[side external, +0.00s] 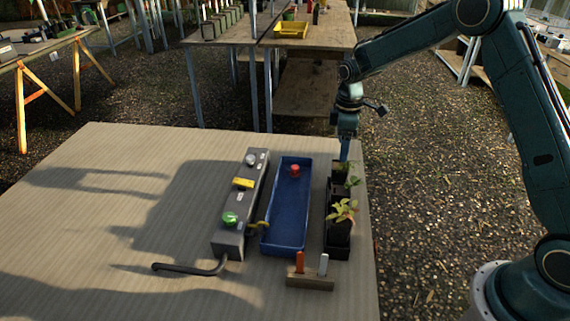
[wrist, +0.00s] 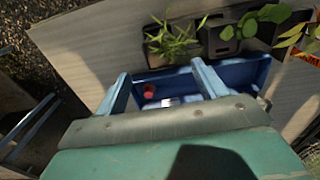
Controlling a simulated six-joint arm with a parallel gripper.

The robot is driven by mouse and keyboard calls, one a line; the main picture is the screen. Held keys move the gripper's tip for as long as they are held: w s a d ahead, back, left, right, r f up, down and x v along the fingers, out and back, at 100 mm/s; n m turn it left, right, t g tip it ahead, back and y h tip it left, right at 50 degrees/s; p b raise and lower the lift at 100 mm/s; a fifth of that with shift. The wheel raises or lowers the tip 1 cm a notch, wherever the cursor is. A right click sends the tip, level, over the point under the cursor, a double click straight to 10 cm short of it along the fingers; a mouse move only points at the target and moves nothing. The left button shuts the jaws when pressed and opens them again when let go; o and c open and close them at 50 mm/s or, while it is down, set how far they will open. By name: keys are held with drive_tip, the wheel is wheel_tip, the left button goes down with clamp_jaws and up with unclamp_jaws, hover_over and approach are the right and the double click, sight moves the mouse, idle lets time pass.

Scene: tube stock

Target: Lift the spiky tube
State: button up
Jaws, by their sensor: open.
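The spiky tube, a small dark pot with thin grass-like leaves, shows in the wrist view (wrist: 172,42) at the upper middle. In the side view it is at the far end of the black rack (side external: 338,246), largely hidden below my gripper (side external: 346,152). My gripper is open and empty. In the wrist view its two fingers (wrist: 160,72) are spread, with the spiky leaves beyond the tips and the blue tray behind them. A round-leaved plant (wrist: 258,20) and a yellowish-leaved plant (side external: 343,210) stand in the same row.
The blue tray (side external: 283,238) lies left of the rack with a red object (side external: 295,171) in it. A grey box with knobs (side external: 229,238) stands further left. A small stand with orange and white markers (side external: 310,281) sits in front. The table's left side is clear.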

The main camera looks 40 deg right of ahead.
sight(340, 165)
drive_tip(key=shift+f, duration=2.85)
drive_tip(key=shift+f, duration=0.15)
drive_tip(key=shift+f, duration=2.45)
drive_tip(key=shift+c, duration=0.4)
drive_tip(key=c, duration=1.1)
